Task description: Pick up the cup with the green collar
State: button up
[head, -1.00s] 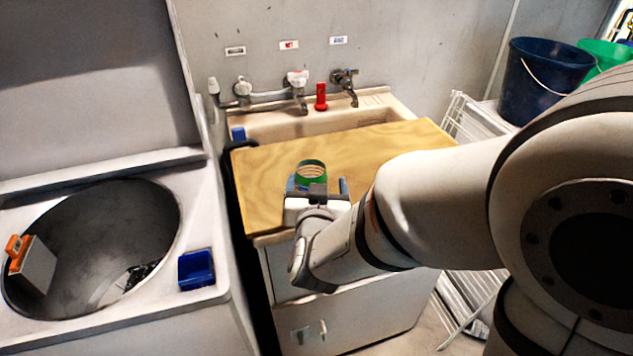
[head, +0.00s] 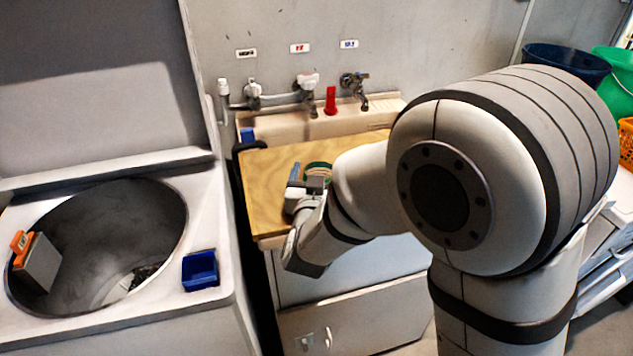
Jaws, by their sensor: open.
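The cup with the green collar (head: 318,168) stands on the wooden board (head: 268,205). Only its upper part with the green rim shows; my arm and gripper hide the rest. My gripper (head: 306,178) is low over the board at the cup's near side. Its blue left finger (head: 295,172) stands just left of the cup. The other finger is hidden behind my arm, so I cannot tell whether the cup is between the fingers or touched by them. The gripper is open.
A sink with taps (head: 305,88) and a red object (head: 330,100) lies behind the board. An open washer drum (head: 100,240) is at left, with a blue tray (head: 200,270) on its rim. Blue (head: 565,64) and green (head: 615,80) buckets stand at right.

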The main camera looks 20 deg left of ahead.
jog(key=c, duration=1)
jog(key=shift+r, duration=0.1)
jog(key=shift+c, duration=0.2)
